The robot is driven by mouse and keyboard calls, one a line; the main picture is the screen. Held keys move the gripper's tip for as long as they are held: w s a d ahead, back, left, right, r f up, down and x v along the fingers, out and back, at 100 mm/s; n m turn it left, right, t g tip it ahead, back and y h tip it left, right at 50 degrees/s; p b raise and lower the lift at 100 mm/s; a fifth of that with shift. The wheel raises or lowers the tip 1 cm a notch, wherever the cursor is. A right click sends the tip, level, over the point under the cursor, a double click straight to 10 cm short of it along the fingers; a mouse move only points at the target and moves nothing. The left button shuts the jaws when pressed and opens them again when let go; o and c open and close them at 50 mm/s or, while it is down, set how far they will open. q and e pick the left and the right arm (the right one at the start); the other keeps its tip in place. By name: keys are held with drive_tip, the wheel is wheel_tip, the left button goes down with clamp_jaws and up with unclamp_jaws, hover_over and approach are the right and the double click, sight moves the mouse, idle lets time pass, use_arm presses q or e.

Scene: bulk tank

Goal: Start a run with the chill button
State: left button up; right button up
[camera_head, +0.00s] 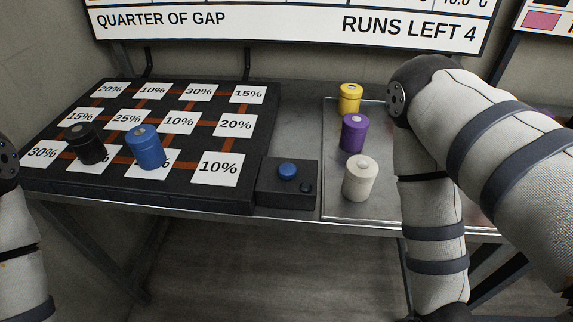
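A dark button box (287,194) sits at the front edge of the metal table, just right of the black board. It carries a round blue button (288,171) and a smaller dark knob or button (306,187) at its lower right. I see no readable label on it, so I cannot tell which one is the chill button. Both of my arms show only in part, one at the left edge and a larger one at the right. Neither gripper is in view.
The black board (111,183) has white percent cards, with a black canister (86,143) and a blue canister (145,147) standing on it. Yellow (350,99), purple (354,133) and white (360,178) canisters stand right of the box. A sign (290,22) reads "RUNS LEFT 4".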

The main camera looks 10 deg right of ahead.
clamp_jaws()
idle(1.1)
